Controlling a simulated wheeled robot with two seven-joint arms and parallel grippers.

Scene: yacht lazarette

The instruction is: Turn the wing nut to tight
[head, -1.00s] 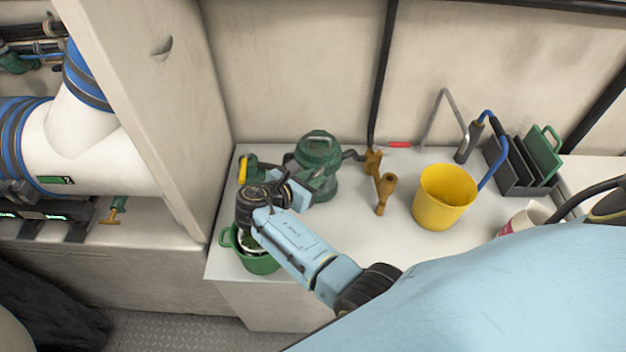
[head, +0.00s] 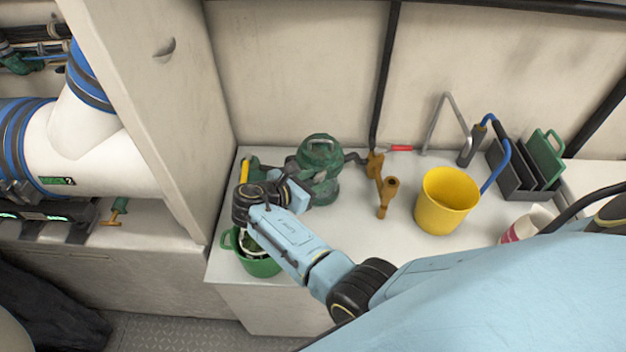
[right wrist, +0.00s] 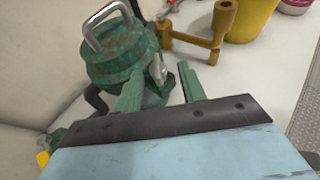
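A green strainer-like canister (head: 320,165) stands at the back left of the white counter. It also shows in the right wrist view (right wrist: 120,58), with a bent silver handle on its lid. A small pale metal part (right wrist: 157,69) sits on its side; I cannot tell whether it is the wing nut. My right gripper (right wrist: 160,76) has two green fingers standing apart, one on each side of that part in the picture. I see no contact, and the depth between them is unclear. In the head view my right wrist hides the gripper's tips. My left gripper is not in view.
A green pot (head: 262,266) stands under my right wrist at the counter's front left corner. A bronze fitting (head: 387,195), a yellow bucket (head: 445,203) and a dark rack (head: 515,170) stand to the right. A wall panel (head: 140,110) closes off the left side.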

